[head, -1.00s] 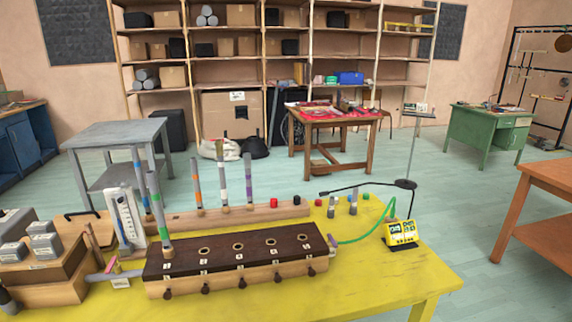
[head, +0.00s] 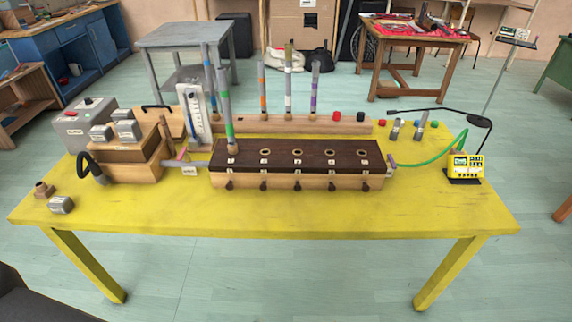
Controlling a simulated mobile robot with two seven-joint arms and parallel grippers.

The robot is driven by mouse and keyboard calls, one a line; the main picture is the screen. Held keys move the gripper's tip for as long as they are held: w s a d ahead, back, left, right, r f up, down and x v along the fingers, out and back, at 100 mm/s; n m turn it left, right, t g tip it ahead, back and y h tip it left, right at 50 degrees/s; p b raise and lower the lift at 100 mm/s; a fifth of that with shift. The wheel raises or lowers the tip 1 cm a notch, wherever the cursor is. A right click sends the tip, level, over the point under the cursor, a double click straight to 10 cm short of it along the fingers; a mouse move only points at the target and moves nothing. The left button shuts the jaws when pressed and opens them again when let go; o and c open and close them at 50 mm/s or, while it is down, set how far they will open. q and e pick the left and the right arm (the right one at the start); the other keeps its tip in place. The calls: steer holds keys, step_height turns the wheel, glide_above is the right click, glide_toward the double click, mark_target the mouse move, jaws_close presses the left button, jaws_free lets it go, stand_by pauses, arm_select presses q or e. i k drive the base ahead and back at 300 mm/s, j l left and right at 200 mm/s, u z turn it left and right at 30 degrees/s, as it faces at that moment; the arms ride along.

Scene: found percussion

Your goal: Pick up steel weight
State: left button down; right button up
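A small grey block (head: 61,205), which looks like a steel weight, lies on the yellow table (head: 300,217) near its front left corner. Similar grey blocks sit on top of the wooden box (head: 131,172) at the table's left: one at the left (head: 101,133), one at the back (head: 122,115) and one at the right (head: 128,130). Their labels are too small to read. Neither of my grippers is in view.
A dark-topped wooden wind chest (head: 297,160) with holes and an upright striped tube (head: 226,115) stands mid-table. A grey box (head: 84,128), black hose (head: 90,165) and brown fitting (head: 43,189) are at the left. A yellow meter (head: 465,167) stands right. The front strip of table is clear.

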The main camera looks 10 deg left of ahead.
mark_target(98, 134)
steer(key=j+u, duration=0.2)
steer(key=j, duration=1.25)
steer(key=j+u, duration=0.25)
steer(key=j, duration=1.2)
